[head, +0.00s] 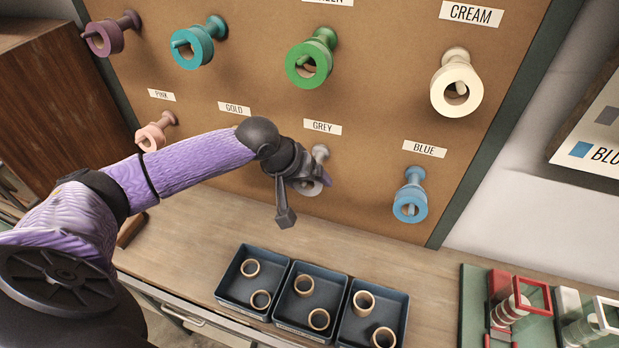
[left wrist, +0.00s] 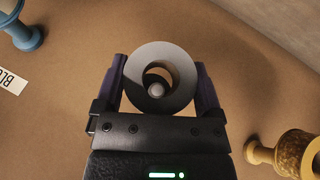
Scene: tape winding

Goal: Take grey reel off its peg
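The grey reel (left wrist: 137,74) is on its peg (left wrist: 156,90), whose round end shows inside the reel's hole in the left wrist view. My left gripper (left wrist: 160,82) has one finger on each side of the reel, at its rim. The fingers are spread wide, with little or no gap to the reel. In the head view my left gripper (head: 306,184) is at the peg under the GREY label (head: 322,127), and covers much of the grey reel (head: 311,188). My right gripper is not in view.
The blue reel (head: 410,206) hangs to the right. The gold reel (left wrist: 292,155) shows in the left wrist view. The pink reel (head: 150,137) hangs left, behind my arm. Dark trays with tan rings, including the middle tray (head: 303,327), stand on the bench below.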

